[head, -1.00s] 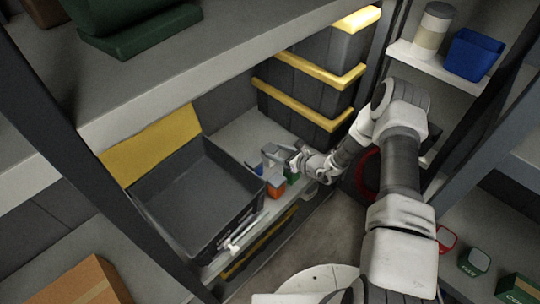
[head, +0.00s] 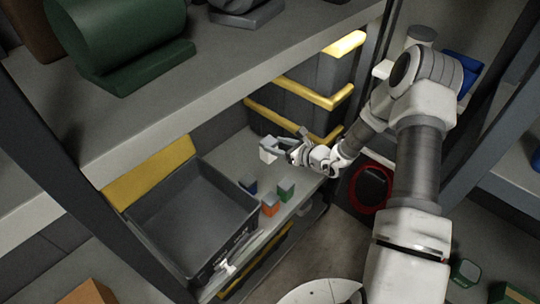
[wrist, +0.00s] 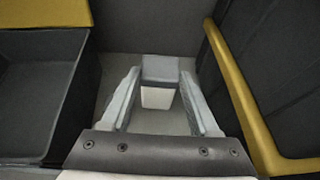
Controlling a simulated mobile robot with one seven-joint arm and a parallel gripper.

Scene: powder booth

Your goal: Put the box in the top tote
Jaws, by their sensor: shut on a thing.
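My gripper (head: 278,147) is shut on a small light-grey and white box (head: 267,155), held above the shelf. In the wrist view the box (wrist: 158,92) sits between the two fingertips. An open, empty dark-grey tote (head: 190,212) stands on the shelf left of the gripper, with a yellow flap (head: 150,175) along its back. A stack of dark totes with yellow rims (head: 310,95) stands behind and right of the gripper; its inside is not visible. I cannot tell which one is the top tote.
An upper shelf (head: 220,70) with a green cylinder (head: 115,35) overhangs the left. A rack post (head: 372,70) stands right of the stack.

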